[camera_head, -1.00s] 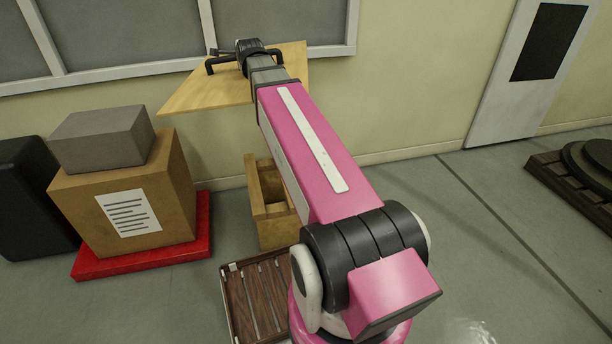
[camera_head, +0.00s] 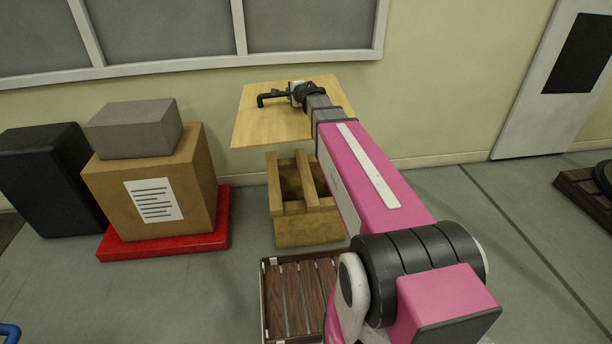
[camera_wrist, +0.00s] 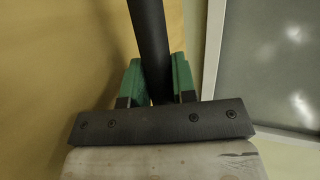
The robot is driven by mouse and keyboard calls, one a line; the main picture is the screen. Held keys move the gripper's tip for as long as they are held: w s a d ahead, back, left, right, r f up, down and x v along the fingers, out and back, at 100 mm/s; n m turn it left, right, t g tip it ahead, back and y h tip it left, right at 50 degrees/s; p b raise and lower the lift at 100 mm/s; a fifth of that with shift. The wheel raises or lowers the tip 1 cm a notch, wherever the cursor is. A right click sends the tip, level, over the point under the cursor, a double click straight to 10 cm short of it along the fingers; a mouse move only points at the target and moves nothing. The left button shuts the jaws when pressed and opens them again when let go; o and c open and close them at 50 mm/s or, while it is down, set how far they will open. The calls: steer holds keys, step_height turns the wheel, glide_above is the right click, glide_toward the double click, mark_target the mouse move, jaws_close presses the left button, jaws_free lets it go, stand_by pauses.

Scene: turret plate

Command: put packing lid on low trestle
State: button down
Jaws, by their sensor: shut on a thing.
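The packing lid (camera_head: 247,125) is a thin, pale wooden board with a black bar handle (camera_head: 270,98). It is held in the air near the wall, above and behind an open-topped wooden box (camera_head: 308,232). My gripper (camera_head: 290,96) is shut on the handle. In the wrist view its green fingers (camera_wrist: 154,85) stand either side of the dark bar (camera_wrist: 149,35), with the lid's yellowish face (camera_wrist: 60,60) behind. A low, dark brown slatted stand (camera_head: 290,300) is on the floor in front of the box, partly hidden by my arm. I cannot tell for certain which is the low trestle.
At left a carton (camera_head: 205,185) with a grey block (camera_head: 135,130) on top stands on a red base (camera_head: 170,242), beside a black case (camera_head: 45,170). A dark pallet-like object (camera_head: 585,197) lies at far right. Floor between is clear.

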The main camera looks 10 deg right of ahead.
steer(key=w+a+f+n+y, duration=0.1)
steer(key=w+a+f, duration=0.1)
steer(key=f, duration=0.5)
steer(key=w+a+f+y, duration=0.1)
steer(key=a+f, duration=0.1)
steer(key=f, duration=0.5)
glide_above(307, 178)
step_height(307, 178, down, 22)
steer(key=shift+m+h, duration=0.3)
steer(key=shift+m, duration=0.1)
steer(key=shift+w+a+f, duration=0.1)
steer(key=shift+w+f, duration=0.05)
steer(key=shift+f, duration=0.9)
steer(key=shift+w+f, duration=0.1)
steer(key=shift+f, duration=0.95)
steer(key=c, duration=0.9)
jaws_free()
steer(key=shift+f, duration=0.15)
steer(key=shift+s, duration=0.1)
